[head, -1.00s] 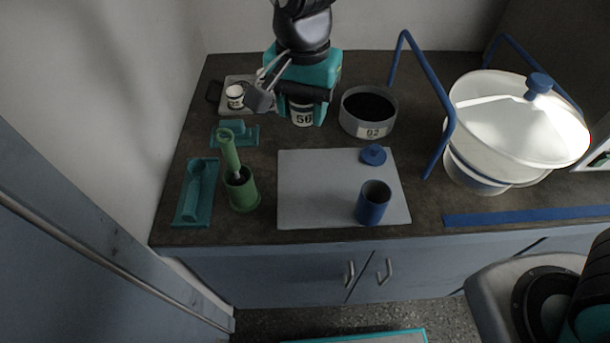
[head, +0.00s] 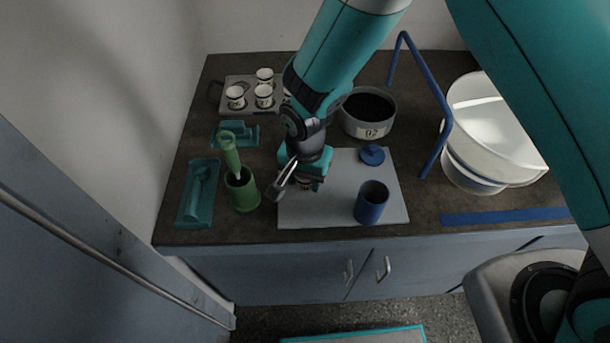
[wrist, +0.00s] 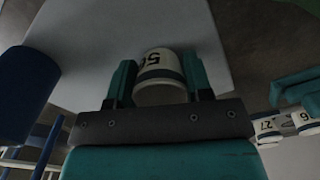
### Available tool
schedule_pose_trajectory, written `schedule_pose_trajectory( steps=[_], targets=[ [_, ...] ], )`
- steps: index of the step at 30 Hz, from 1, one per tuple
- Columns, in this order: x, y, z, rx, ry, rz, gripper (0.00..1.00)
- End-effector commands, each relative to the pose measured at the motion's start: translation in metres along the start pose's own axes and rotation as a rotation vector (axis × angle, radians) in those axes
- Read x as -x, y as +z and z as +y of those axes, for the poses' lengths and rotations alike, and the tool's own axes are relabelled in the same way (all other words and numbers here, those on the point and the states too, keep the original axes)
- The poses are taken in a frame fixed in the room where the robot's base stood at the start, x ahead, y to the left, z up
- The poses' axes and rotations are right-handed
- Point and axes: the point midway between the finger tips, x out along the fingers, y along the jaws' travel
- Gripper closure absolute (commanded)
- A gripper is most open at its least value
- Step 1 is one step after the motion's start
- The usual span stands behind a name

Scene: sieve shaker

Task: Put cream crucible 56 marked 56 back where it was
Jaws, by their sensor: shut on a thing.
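Cream crucible 56 (wrist: 161,68) is between the two teal fingers of my gripper (wrist: 159,82) in the wrist view, with a dark band and an upside-down mark of which the 5 is clear. In the head view my gripper (head: 304,178) is over the left part of the pale grey board (head: 330,212) and mostly hides the crucible. I cannot tell whether the crucible touches the board. The grey tray (head: 226,82) at the back left holds several cream crucibles (head: 264,97); its right end is partly hidden by my arm.
A blue cup (head: 371,205) and blue lid (head: 372,155) are on the board. A green holder (head: 242,192) and teal stands (head: 196,195) are at left. A grey sieve pan (head: 367,115), blue frame (head: 440,110) and large white vessel (head: 475,165) are at right.

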Motion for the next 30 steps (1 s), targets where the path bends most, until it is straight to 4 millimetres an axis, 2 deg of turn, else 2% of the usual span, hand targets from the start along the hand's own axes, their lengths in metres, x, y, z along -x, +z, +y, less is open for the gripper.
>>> schedule_pose_trajectory(
  steps=[11,12,15,23,26,30],
  targets=[
    [-0.006,0.0,0.0,0.0,-0.001,0.0,0.78],
    [-0.005,0.0,0.0,0.0,-0.001,0.0,0.49],
    [-0.004,0.0,0.0,0.0,-0.001,0.0,0.28],
    [-0.004,0.0,0.0,0.0,-0.001,0.0,0.28],
    [0.002,-0.001,0.0,0.0,-0.002,0.001,0.28],
    [0.024,-0.001,-0.001,0.0,-0.006,0.003,0.28]
  ],
)
